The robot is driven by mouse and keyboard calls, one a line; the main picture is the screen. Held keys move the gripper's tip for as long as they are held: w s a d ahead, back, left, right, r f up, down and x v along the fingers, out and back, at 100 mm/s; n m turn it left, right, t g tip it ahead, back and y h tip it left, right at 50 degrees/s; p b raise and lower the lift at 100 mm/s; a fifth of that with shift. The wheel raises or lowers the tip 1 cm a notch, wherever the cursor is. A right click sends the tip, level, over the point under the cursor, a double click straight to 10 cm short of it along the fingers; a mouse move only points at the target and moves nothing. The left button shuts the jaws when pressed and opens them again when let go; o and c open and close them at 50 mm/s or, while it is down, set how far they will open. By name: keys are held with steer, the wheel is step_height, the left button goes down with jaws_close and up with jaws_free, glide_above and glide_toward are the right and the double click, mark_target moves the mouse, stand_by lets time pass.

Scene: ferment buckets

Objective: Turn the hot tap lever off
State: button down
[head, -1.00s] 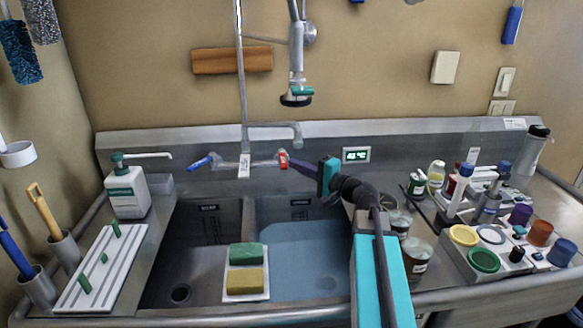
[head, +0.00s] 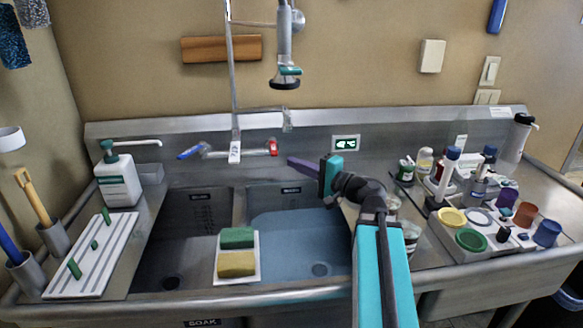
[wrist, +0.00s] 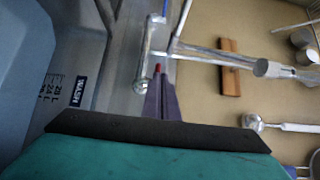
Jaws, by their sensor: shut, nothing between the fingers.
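The hot tap lever (head: 273,147) has a red end at the right side of the wall faucet (head: 235,152). In the head view the red part looks short and upright; its exact angle is hard to tell. My gripper (head: 290,161) has dark purple fingers, shut and empty, pointing left just right of and slightly below the red end. A small gap shows between them. In the wrist view the shut fingers (wrist: 160,88) point at the faucet, with the red tip (wrist: 158,67) just beyond them. The blue-ended lever (head: 190,152) is on the faucet's left.
The spout (head: 288,122) hangs above the red lever. A spray head (head: 285,80) hangs higher. Water fills the right basin (head: 300,230); a tray with sponges (head: 237,265) sits on the divider. A small wall display (head: 345,144) is right of the faucet. Jars and bottles crowd the right counter.

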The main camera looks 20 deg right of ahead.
steer(key=shift+s+d+f+b, duration=0.15)
steer(key=shift+s+b, duration=0.3)
steer(key=shift+b, duration=0.7)
steer(key=shift+s+b, duration=0.1)
steer(key=shift+b, duration=0.2)
steer(key=shift+s+b, duration=0.3)
steer(key=shift+b, duration=0.5)
steer(key=shift+s+b, duration=0.15)
steer(key=shift+b, duration=0.15)
steer(key=shift+r, duration=0.2)
